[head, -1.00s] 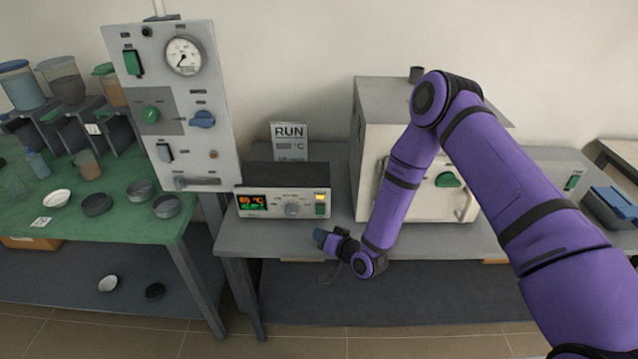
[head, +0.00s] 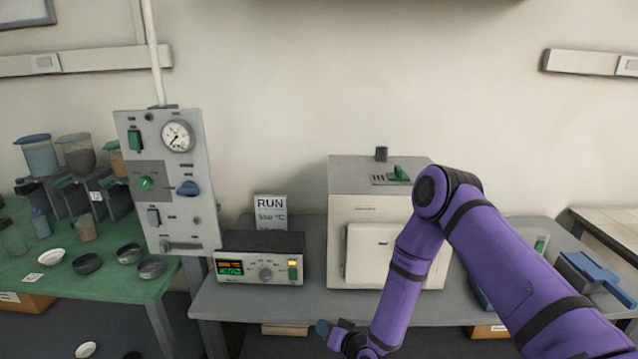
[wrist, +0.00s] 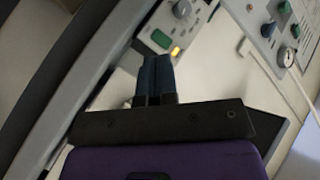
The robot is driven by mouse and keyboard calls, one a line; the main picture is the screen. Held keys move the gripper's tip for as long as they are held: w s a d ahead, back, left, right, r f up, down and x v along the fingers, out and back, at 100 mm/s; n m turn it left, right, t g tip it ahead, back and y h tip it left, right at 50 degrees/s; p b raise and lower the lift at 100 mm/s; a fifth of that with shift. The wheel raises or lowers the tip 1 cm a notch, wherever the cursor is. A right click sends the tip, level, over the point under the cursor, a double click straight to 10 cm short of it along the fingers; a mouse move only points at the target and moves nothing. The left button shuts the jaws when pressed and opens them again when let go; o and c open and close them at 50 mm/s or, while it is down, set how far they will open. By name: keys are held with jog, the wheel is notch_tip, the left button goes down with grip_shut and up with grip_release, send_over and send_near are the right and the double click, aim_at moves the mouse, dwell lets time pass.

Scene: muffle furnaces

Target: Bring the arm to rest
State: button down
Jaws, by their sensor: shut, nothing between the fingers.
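My purple arm reaches in from the lower right in the head view, bent at the elbow, with its forearm hanging down in front of the furnace. My gripper (head: 324,329) is at the bottom of the head view, near the bench's front edge. In the wrist view my gripper (wrist: 157,62) shows its two dark fingers together, shut with nothing between them. The furnace (head: 375,185) stands behind my forearm, and part of its pale front is hidden by the arm.
A controller box (head: 262,268) with a lit display sits on the grey bench (head: 310,305), left of the furnace. A RUN sign (head: 270,217) stands behind it. A grey panel (head: 168,218) with a gauge stands further left, by a green table (head: 110,290) with dishes. A blue tool (head: 597,275) lies at right.

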jog(key=w+d+r+n+g+h, duration=0.1)
jog(key=w+d+r+h, duration=0.2)
jog(key=r, duration=0.6)
jog(key=w+d+r+n+h, duration=0.1)
jog(key=w+d+r+n, duration=0.2)
jog(key=r, duration=0.5)
jog(key=s+d+r+m+g+h, duration=0.1)
jog(key=s+d+r+h, duration=0.1)
jog(key=d+r, duration=0.55)
jog(key=s+d+r+m+h, duration=0.15)
jog(key=d+r, duration=0.25)
jog(key=r, duration=0.6)
jog(key=s+d+r+g+h, duration=0.1)
jog(key=s+d+r, duration=0.3)
jog(key=s+r, duration=0.25)
jog(key=s+d+r+h, duration=0.2)
jog(key=s+d+r, duration=0.2)
jog(key=s+r, duration=0.3)
jog(key=s+d+r+m+g, duration=0.1)
jog(key=s, duration=0.9)
jog(key=s+d+r+m+g, duration=0.1)
jog(key=s+d+r, duration=0.1)
jog(key=s, duration=0.9)
jog(key=shift+s+d+g, duration=0.15)
jog(key=shift+d+g, duration=0.15)
